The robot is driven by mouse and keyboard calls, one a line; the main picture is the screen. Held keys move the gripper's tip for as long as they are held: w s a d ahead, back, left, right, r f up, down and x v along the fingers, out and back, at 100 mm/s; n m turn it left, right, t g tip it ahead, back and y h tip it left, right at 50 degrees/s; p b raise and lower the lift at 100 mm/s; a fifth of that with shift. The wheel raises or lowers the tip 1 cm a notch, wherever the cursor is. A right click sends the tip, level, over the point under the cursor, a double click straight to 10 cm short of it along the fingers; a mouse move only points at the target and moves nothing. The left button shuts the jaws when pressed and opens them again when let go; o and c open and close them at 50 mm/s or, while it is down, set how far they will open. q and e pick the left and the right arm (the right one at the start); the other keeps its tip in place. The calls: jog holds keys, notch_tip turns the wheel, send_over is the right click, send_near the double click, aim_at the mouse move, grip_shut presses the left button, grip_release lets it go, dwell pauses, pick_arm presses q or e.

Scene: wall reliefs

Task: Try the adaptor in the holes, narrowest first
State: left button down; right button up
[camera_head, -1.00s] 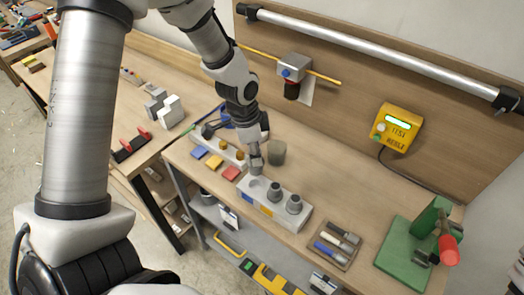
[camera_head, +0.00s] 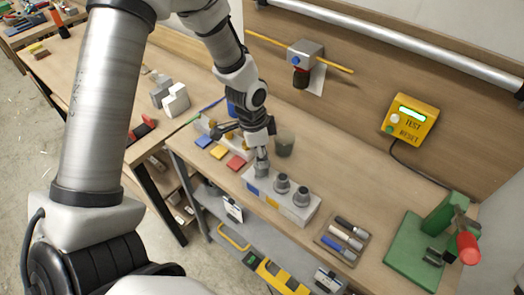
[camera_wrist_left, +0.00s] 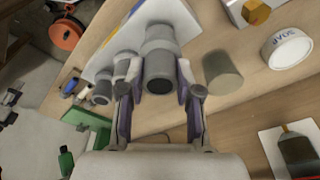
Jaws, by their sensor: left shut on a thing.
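A long white block (camera_head: 294,213) with blue and yellow labels on its front sits near the bench's front edge. Two grey stepped pieces (camera_head: 282,183) (camera_head: 301,196) stand upright at its middle and right. My left gripper (camera_head: 262,158) is over the block's left end, shut on a grey stepped adaptor (camera_head: 261,170). In the left wrist view the adaptor (camera_wrist_left: 160,65) is between the two fingers (camera_wrist_left: 160,92), its dark round opening facing the camera. Its far end meets the block; whether it sits in a hole is hidden. My right gripper is not in view.
A grey cup (camera_head: 284,145) stands close behind the gripper. Blue, yellow and red tiles (camera_head: 218,152) lie to the left. A tray of markers (camera_head: 343,238) and a green fixture with a red handle (camera_head: 440,235) are to the right. A yellow test box (camera_head: 409,121) hangs on the wall.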

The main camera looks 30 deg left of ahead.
aim_at(255, 162)
pick_arm(q)
jog(key=shift+p, duration=0.7)
dwell(1.3)
jog(key=shift+f+b, duration=1.25)
jog(key=shift+f, duration=0.8)
jog(key=c, duration=0.7)
grip_release()
jog(key=shift+r, duration=0.1)
jog(key=r, duration=0.4)
jog(key=a+r, duration=0.1)
jog(key=r, duration=0.2)
jog(key=s+r, duration=0.1)
jog(key=r, duration=0.3)
jog(key=shift+s+a+r, duration=0.1)
jog(key=shift+a+r, duration=0.1)
jog(key=shift+r, duration=0.1)
